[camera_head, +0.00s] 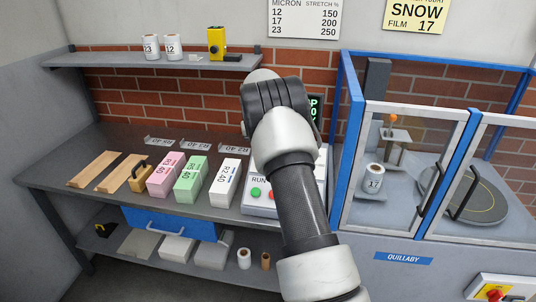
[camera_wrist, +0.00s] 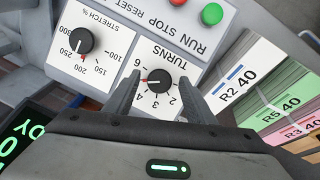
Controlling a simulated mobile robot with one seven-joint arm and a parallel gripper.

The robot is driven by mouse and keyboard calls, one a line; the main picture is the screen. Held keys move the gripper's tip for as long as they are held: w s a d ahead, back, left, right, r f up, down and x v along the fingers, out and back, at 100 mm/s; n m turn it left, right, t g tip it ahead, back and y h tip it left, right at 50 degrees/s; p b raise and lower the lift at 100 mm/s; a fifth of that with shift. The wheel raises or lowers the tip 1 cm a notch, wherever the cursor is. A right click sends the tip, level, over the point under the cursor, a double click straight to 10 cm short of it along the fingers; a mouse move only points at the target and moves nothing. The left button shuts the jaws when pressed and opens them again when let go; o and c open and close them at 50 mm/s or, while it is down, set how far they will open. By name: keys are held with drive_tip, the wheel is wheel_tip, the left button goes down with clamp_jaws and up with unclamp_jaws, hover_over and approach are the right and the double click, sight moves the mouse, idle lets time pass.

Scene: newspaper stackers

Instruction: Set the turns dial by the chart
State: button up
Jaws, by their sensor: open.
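The turns dial (camera_wrist: 160,81) is a black knob on a white plate on the control panel, in the wrist view. Its red pointer points left in the picture, near the high end of the scale; its exact number is unclear. My gripper (camera_wrist: 159,86) is open, one finger on each side of the knob; contact cannot be told. The stretch dial (camera_wrist: 80,41) beside it has its red pointer near 200. In the head view my arm hides both dials. The wall chart (camera_head: 304,16) pairs microns 12, 17, 23 with stretch 150, 200, 250. No turns chart is readable.
A yellow sign (camera_head: 415,15) reads SNOW, FILM 17. A roll marked 17 (camera_head: 374,180) stands inside the blue-framed wrapper (camera_head: 346,110). Pink, green and white paper stacks (camera_head: 225,183) stand left of the panel. A red stop button (camera_wrist: 177,2) and green run button (camera_wrist: 211,14) are near the dials.

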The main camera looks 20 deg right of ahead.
drive_tip(key=v, duration=1.6)
drive_tip(key=shift+r+p, duration=0.3)
drive_tip(key=shift+p, duration=0.1)
drive_tip(key=shift+s, duration=0.1)
